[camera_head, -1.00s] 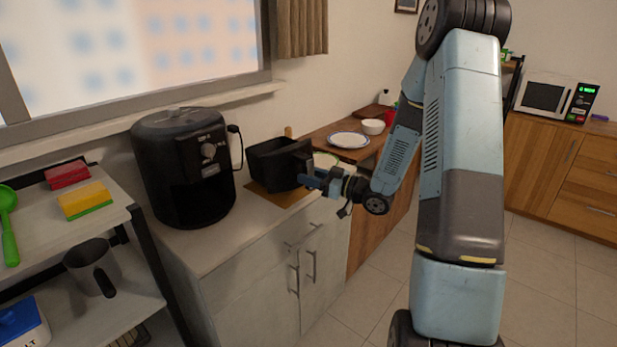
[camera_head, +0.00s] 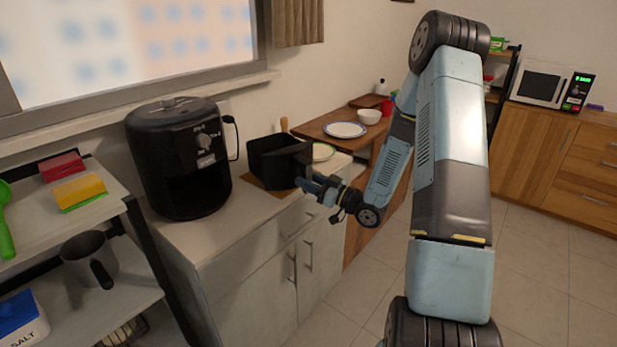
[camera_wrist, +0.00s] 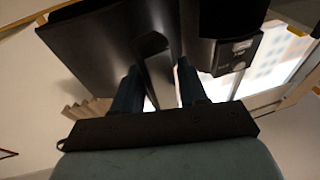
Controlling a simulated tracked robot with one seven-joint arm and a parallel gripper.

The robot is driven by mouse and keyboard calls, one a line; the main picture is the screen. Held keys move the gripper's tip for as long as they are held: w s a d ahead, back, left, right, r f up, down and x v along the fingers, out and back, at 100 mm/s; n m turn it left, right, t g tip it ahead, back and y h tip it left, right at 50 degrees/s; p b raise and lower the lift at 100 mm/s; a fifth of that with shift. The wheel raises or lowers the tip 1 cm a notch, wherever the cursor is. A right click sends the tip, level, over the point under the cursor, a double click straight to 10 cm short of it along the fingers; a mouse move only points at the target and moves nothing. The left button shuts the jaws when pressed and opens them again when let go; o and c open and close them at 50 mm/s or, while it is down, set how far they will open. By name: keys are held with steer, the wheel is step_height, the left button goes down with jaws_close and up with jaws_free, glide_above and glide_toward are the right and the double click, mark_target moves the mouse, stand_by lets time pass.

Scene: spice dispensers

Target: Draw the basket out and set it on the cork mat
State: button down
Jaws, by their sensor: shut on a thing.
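The black air fryer basket (camera_head: 268,158) is out of the black air fryer (camera_head: 178,150) and is over the brown cork mat (camera_head: 256,184) on the counter. It looks upright, and whether its base touches the mat is hard to tell. My gripper (camera_head: 308,185) is at the basket's front right, shut on its handle. In the wrist view the two fingers (camera_wrist: 157,92) close on the dark handle, with the basket body (camera_wrist: 95,45) above. The air fryer's front opening is dark and empty.
A plate (camera_head: 345,130) and a bowl (camera_head: 369,117) are on the wooden counter behind.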

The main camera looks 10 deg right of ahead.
steer(key=shift+f, duration=0.2)
steer(key=c, duration=0.5)
jaws_free()
steer(key=shift+s+d, duration=0.1)
steer(key=v, duration=1.3)
steer(key=shift+s+d+f, duration=0.2)
steer(key=shift+d, duration=0.05)
